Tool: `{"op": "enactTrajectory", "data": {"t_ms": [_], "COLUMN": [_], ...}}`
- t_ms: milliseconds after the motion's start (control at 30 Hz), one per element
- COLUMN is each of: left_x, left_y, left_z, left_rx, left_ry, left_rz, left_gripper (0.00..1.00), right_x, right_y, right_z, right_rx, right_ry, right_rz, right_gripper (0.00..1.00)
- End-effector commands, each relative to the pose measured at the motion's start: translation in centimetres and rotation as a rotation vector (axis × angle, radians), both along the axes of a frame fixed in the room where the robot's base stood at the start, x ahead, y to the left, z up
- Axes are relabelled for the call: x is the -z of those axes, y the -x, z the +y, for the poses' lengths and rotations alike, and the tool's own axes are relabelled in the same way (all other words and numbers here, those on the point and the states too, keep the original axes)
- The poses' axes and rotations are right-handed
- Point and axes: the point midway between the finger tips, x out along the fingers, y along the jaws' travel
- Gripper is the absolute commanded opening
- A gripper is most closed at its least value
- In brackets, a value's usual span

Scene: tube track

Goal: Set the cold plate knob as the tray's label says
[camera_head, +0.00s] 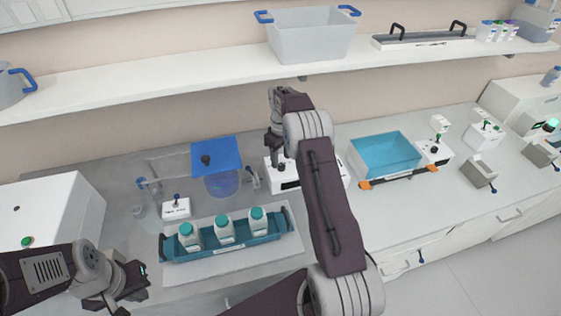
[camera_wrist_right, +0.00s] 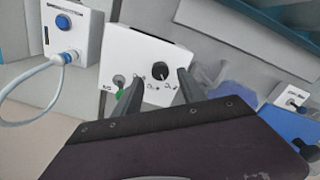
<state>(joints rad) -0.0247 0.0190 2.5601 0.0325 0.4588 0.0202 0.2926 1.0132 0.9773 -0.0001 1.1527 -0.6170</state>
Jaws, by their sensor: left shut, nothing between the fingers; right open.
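A white control box (camera_wrist_right: 148,62) with a black knob (camera_wrist_right: 160,70), small printed marks and a small toggle fills the middle of the right wrist view. My right gripper (camera_wrist_right: 160,80) is open, with its two fingers on either side of the knob in that view; I cannot tell whether they touch it. In the head view the box (camera_head: 285,183) is partly hidden by my right arm. A teal tray (camera_head: 228,249) holds three white bottles with teal caps on a pale mat; no label on it can be read. My left gripper (camera_head: 140,283) is shut and empty at lower left.
A blue-lidded vessel (camera_head: 217,158) stands left of the box. A small white box (camera_head: 176,208) is near the tray. A teal bath (camera_head: 385,153) with a knobbed unit (camera_head: 433,150) stands right of my arm. A shelf (camera_head: 200,86) runs above the bench.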

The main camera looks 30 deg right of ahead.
Motion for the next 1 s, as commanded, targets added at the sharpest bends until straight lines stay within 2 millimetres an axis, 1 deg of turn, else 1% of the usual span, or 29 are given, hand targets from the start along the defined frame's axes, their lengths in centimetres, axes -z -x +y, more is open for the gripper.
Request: {"op": "enactTrajectory", "data": {"t_ms": [100,200,300,467,500,567,600,667,867,1000], "left_x": [-0.6,-0.7,-0.7,-0.7,-0.7,-0.7,-0.7,-0.7,-0.7,-0.8], "left_y": [0.0,0.0,0.0,0.0,0.0,0.0,0.0,0.0,0.0,0.0], "left_z": [0.0,0.0,0.0,0.0,0.0,0.0,0.0,0.0,0.0,0.0], "left_rx": [0.0,0.0,0.0,0.0,0.0,0.0,0.0,0.0,0.0,0.0], "left_ry": [0.0,0.0,0.0,0.0,0.0,0.0,0.0,0.0,0.0,0.0], "left_rz": [0.0,0.0,0.0,0.0,0.0,0.0,0.0,0.0,0.0,0.0], "left_gripper": [0.0,0.0,0.0,0.0,0.0,0.0,0.0,0.0,0.0,0.0], "right_x": [1.7,2.6,3.0,3.0,3.0,3.0,3.0,3.0,2.9,2.9], "right_y": [0.1,0.0,0.0,0.0,0.0,0.0,0.0,0.0,0.0,0.0], "right_z": [0.0,0.0,0.0,0.0,0.0,0.0,0.0,0.0,0.0,0.0], "right_rx": [0.0,0.0,0.0,0.0,0.0,0.0,0.0,0.0,0.006,0.041], "right_ry": [-0.001,-0.001,0.001,0.0,0.0,0.0,0.001,0.0,0.0,0.0], "right_rz": [0.003,0.001,-0.001,-0.002,-0.002,-0.002,-0.001,-0.002,-0.002,-0.002], "right_gripper": [0.48,0.48,0.48,0.48,0.43,0.26,0.15,0.0,0.0,0.0]}}
